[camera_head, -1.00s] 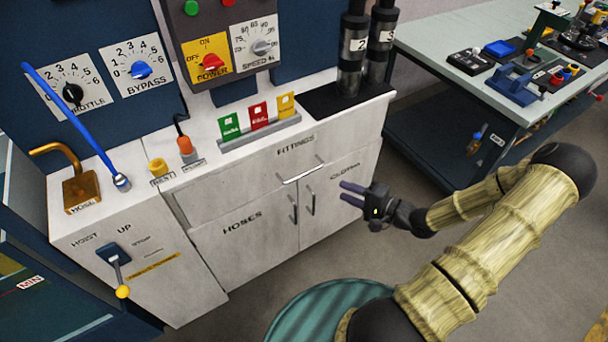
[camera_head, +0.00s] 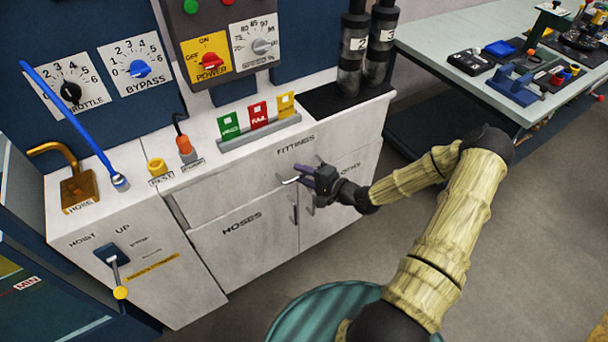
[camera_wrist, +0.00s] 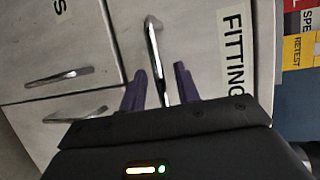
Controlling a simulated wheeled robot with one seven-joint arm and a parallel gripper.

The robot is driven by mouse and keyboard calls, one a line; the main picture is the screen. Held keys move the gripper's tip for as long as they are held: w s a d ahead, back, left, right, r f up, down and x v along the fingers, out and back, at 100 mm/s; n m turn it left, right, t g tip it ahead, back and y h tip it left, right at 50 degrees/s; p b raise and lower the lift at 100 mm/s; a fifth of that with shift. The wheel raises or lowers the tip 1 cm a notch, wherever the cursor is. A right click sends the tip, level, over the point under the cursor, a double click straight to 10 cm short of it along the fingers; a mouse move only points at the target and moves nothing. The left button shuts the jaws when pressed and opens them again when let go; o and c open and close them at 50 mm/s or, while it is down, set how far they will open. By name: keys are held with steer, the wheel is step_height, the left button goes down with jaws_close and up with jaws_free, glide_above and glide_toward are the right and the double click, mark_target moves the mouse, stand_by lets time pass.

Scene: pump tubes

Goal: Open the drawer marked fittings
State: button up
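The fittings drawer (camera_head: 232,190) is a wide white front under the counter, labelled FITTINGS, and looks shut. Its metal bar handle (camera_head: 289,181) is partly hidden by my gripper (camera_head: 304,175) in the head view. In the wrist view, the drawer front (camera_wrist: 198,40) bears the label at right, and the handle (camera_wrist: 153,38) runs down between my two purple fingers (camera_wrist: 160,70). The fingers are apart, one on each side of the handle, with a visible gap. I cannot tell whether either finger touches it.
A lever with a yellow knob (camera_head: 121,292) sticks out at left. A workbench (camera_head: 440,35) stands at right.

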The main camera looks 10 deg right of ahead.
jaws_close()
steer(key=shift+w+d, duration=0.1)
steer(key=shift+d, duration=0.05)
